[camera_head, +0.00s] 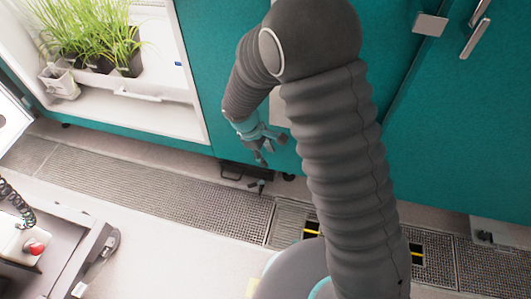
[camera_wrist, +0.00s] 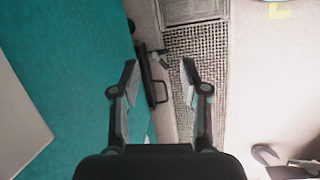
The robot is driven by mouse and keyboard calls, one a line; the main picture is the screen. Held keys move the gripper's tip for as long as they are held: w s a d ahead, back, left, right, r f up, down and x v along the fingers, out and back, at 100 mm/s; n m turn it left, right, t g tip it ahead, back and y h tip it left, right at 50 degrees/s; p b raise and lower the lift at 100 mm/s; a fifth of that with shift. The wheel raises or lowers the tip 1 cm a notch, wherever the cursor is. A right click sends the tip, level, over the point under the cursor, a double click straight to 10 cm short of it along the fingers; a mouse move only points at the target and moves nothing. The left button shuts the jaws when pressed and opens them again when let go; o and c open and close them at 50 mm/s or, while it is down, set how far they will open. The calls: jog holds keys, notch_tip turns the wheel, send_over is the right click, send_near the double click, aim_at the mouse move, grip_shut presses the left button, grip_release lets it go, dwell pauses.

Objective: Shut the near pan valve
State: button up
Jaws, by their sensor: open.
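What looks like the near pan valve (camera_head: 257,184) is a small dark fitting on the floor at the foot of the teal cabinet, beside a low black tray or frame (camera_head: 232,173). In the wrist view a small grey piece, likely the valve (camera_wrist: 160,58), shows beyond my fingertips, next to the dark frame (camera_wrist: 152,85). My gripper (camera_head: 265,155) points down, open and empty, above and close to the cabinet front. In the wrist view my gripper (camera_wrist: 159,76) has its fingers spread either side of the frame, apart from it. The valve's lever angle is too small to tell.
The teal cabinet (camera_head: 430,135) stands close beside my arm. A floor grating (camera_head: 150,195) runs along its foot. A growth chamber with green plants (camera_head: 95,35) stands at upper left. A bench with a red button (camera_head: 36,248) is at lower left. Another small fitting (camera_head: 485,237) lies at right.

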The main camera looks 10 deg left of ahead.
jog(key=n+t, duration=0.2)
jog(key=n, duration=0.7)
send_near(252, 185)
jog(key=x, duration=0.8)
jog(key=shift+w+r, duration=0.1)
jog(key=shift+w, duration=0.05)
